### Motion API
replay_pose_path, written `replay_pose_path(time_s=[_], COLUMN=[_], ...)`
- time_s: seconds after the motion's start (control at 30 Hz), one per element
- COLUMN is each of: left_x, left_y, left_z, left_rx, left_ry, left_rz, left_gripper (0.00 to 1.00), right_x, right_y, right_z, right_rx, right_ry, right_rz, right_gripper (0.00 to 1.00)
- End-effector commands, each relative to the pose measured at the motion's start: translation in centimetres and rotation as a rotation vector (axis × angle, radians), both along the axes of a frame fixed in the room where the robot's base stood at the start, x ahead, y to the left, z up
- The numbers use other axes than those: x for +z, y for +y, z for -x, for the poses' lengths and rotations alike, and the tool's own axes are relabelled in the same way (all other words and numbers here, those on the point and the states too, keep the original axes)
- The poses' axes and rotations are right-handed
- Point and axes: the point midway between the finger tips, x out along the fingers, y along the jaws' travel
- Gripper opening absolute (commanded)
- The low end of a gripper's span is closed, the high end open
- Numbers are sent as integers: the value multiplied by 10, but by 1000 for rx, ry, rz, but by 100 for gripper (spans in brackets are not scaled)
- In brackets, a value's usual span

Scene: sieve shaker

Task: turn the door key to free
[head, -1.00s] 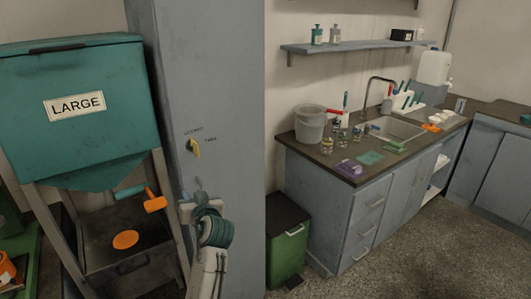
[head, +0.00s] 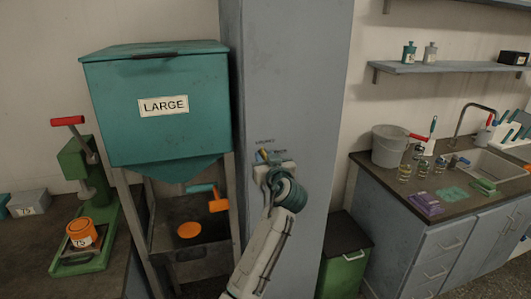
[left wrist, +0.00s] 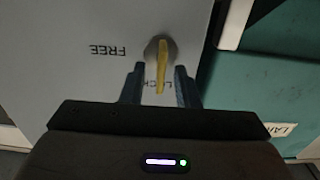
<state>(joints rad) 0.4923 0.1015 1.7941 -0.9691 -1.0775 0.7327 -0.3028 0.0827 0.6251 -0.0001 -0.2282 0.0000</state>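The yellow door key (head: 264,153) sits on the front of a tall grey cabinet (head: 300,70). In the left wrist view the key (left wrist: 162,68) stands in a round lock, its handle lying along the line toward the partly hidden LOCK label. The FREE label (left wrist: 108,50) is upside down to its left. My left gripper (head: 268,160) is at the key in the head view, hiding part of it. In the left wrist view its fingers (left wrist: 159,76) are open on either side of the key handle, with gaps visible. My right gripper is out of view.
A teal hopper marked LARGE (head: 155,100) stands left of the cabinet, with an orange-ended handle (head: 217,203) near my arm. A green press (head: 85,190) is farther left. A green bin (head: 342,268) and a counter with sink (head: 490,166) are to the right.

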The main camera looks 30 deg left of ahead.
Motion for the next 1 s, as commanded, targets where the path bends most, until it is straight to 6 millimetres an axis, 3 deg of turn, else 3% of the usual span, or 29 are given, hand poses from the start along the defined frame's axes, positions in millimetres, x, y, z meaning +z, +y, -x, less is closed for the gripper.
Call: replay_pose_path(time_s=[0.4, 0.57, 1.0], left_x=[-1, -1, 0], left_y=[7, 7, 7], left_z=[-6, -6, -7], left_rx=[-1, -1, 0], left_ry=[0, 1, 42], left_rz=[1, 1, -34], left_gripper=[28, 0, 0], right_x=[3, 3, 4], right_y=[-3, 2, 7], right_z=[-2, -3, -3], right_rx=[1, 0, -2], right_ry=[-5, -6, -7], right_rz=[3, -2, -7], right_gripper=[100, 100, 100])
